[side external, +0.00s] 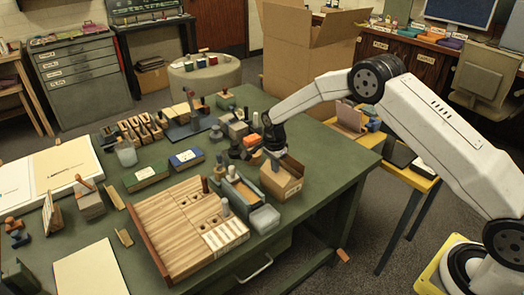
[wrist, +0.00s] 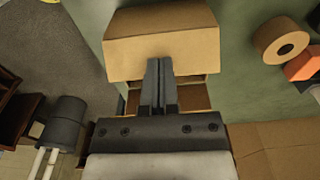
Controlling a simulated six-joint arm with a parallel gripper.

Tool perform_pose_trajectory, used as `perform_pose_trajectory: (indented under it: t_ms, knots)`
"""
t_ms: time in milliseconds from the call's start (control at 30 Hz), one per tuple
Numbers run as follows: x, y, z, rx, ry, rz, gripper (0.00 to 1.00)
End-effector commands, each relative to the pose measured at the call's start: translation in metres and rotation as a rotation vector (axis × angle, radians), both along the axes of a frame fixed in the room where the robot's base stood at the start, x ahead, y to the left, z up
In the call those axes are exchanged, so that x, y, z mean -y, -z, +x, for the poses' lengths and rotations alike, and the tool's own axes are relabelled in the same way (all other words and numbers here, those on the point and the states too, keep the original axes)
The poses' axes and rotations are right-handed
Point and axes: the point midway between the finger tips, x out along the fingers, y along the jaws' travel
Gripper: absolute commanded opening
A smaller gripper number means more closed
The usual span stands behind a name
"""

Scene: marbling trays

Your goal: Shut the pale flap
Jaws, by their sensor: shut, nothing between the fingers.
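A small tan cardboard box (side external: 281,181) stands on the green table near its right side, below my gripper (side external: 273,152). In the wrist view a pale tan flap (wrist: 160,52) spans the top middle. My gripper (wrist: 158,62) is shut and empty, its fingertips at the flap's lower edge. I cannot tell whether they touch it. Brown parts of the box (wrist: 195,97) show beside and below the fingers. My fingers hide the middle of that area, and the flap's exact angle is unclear.
A tape roll (wrist: 281,45) and an orange block (wrist: 303,63) lie right of the box in the wrist view. A blue-edged tray (side external: 240,193) and a clear tub (side external: 265,218) stand close by in the side view. A large carton (side external: 300,60) stands behind the table.

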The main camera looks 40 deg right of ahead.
Motion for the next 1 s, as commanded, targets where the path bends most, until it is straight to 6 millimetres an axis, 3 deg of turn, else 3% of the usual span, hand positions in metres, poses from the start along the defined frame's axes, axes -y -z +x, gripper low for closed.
perform_pose_trajectory:
  t_ms: [1000]
  knots:
    - [0.017, 0.001, 0.000, 0.000, 0.000, 0.000, 0.00]
